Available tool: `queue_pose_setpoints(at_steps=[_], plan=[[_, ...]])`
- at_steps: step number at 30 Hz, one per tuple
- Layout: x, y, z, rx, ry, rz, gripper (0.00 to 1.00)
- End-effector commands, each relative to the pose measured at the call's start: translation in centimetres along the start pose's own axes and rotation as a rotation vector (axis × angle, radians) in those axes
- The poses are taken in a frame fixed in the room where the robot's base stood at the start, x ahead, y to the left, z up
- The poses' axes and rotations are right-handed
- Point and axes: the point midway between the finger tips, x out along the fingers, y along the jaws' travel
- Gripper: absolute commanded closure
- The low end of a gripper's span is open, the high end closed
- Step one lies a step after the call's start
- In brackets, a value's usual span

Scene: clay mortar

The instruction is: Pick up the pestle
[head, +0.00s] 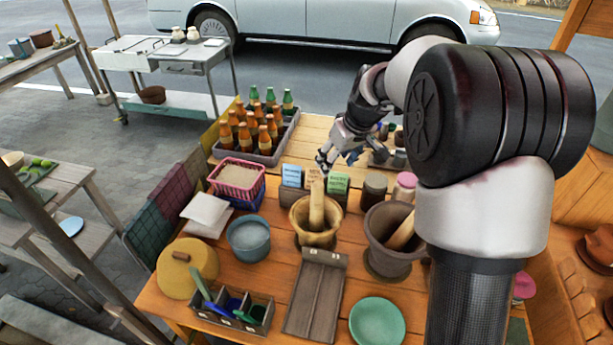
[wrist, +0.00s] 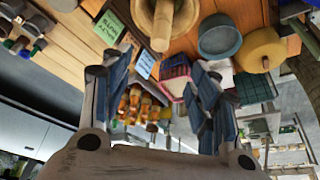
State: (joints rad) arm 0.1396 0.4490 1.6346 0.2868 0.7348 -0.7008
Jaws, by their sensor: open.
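A light wooden pestle (head: 317,203) stands nearly upright in a tan mortar (head: 318,238) at the middle of the table. A second pestle (head: 402,232) leans in a larger grey-brown mortar (head: 386,262) to the right, partly hidden by my arm. My gripper (head: 336,156) is open and empty, above and behind the tan mortar. In the wrist view, the pestle (wrist: 162,28) and the tan mortar (wrist: 186,14) show at the top, beyond the spread fingers (wrist: 158,75). The pestles' lower ends are hidden inside the mortars.
Small sign cards (head: 338,182) and jars (head: 374,190) stand behind the mortars. A bottle crate (head: 262,155) is at the back left. A blue-grey bowl (head: 249,240), a wooden board (head: 316,300) and a green plate (head: 377,322) lie around the front.

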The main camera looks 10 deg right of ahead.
Motion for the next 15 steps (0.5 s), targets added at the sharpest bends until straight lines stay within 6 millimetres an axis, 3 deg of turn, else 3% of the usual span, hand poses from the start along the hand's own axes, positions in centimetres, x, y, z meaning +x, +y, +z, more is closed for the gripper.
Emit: queue_pose_setpoints(at_steps=[7, 15], plan=[[3.0, 0.7, -0.5, -0.012, -0.001, -0.006, 0.45], [8.9, 0.6, -0.4, -0.011, -0.002, -0.006, 0.45]])
